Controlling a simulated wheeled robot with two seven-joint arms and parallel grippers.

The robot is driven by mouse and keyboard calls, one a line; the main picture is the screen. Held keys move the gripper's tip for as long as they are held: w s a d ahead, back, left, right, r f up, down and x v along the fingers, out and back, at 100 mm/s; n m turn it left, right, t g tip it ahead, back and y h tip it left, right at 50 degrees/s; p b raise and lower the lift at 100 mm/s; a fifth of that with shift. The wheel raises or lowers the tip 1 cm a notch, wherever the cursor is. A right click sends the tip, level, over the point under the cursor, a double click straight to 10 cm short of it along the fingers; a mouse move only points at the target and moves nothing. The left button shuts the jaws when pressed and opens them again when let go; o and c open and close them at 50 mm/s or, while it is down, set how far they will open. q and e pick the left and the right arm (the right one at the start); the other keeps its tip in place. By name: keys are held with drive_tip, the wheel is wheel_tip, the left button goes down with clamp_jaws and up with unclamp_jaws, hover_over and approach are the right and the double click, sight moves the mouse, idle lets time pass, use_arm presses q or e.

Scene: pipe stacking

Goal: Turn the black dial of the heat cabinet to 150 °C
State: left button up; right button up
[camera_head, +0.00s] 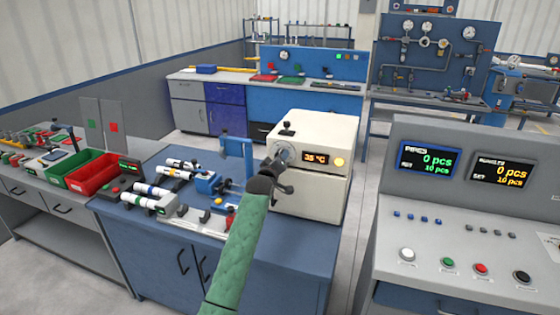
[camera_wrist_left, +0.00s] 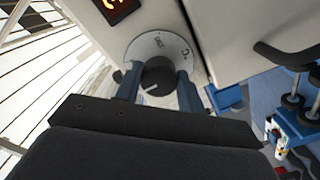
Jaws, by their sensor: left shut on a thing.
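The heat cabinet (camera_head: 318,190) is a cream box on the blue bench, with an orange display (camera_head: 315,157) that appears to read 35 °C. Its black dial (camera_wrist_left: 159,76) sits on a round pale scale plate (camera_wrist_left: 150,46) in the left wrist view. A short white mark on the dial points to the lower left of that picture. My left gripper (camera_wrist_left: 158,88) has its two blue-grey fingers on either side of the dial, shut on it. In the head view my left gripper (camera_head: 280,167) hides most of the dial. My right gripper is not in view.
White pipes with coloured bands (camera_head: 152,190) lie in holders left of the cabinet. A blue frame (camera_head: 237,155) stands close beside it. Red (camera_head: 92,172) and green bins stand on the left bench. A grey console (camera_head: 470,225) with two counter screens stands at the right.

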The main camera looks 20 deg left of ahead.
use_arm(q)
drive_tip(key=m, duration=1.6)
drive_tip(key=m+p, duration=0.1)
drive_tip(key=m, duration=0.7)
drive_tip(key=shift+a, duration=0.35)
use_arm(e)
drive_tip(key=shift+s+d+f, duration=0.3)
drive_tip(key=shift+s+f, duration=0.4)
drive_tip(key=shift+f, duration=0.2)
use_arm(q)
drive_tip(key=shift+m, duration=0.3)
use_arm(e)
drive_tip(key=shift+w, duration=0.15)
